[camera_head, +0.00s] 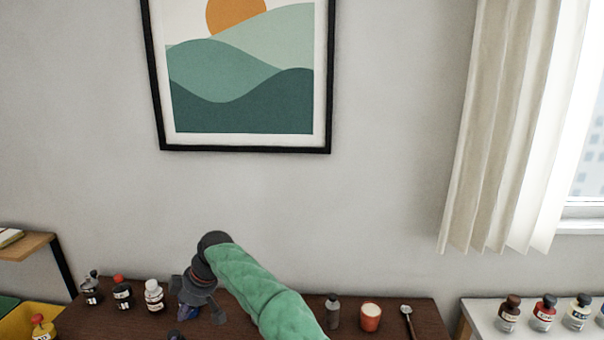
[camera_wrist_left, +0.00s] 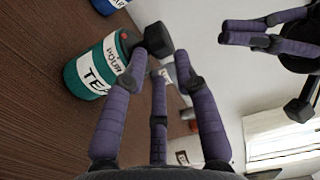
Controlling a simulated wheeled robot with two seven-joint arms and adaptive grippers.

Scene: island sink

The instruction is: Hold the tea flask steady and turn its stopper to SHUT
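The tea flask (camera_wrist_left: 88,72) is teal with a white TEA label and shows in the left wrist view. A label reading POUR and a red dot are near its top. Its black stopper (camera_wrist_left: 158,40) projects from the top; no SHUT mark is readable. My left gripper (camera_wrist_left: 157,70) has its purple fingers spread, with the flask beyond the left finger, not between them. My right gripper (camera_head: 196,308) is over the brown table's left part in the head view, fingers apart. It also shows at the upper right of the left wrist view (camera_wrist_left: 258,34), clear of the flask. The head view does not show the flask.
Several small bottles (camera_head: 122,294) stand left on the brown table (camera_head: 285,300). A grey bottle (camera_head: 333,312), a red cup (camera_head: 370,317) and a spoon-like tool (camera_head: 408,320) stand right. A white table (camera_head: 478,312) holds more bottles. A blue labelled object (camera_wrist_left: 108,5) is near the flask.

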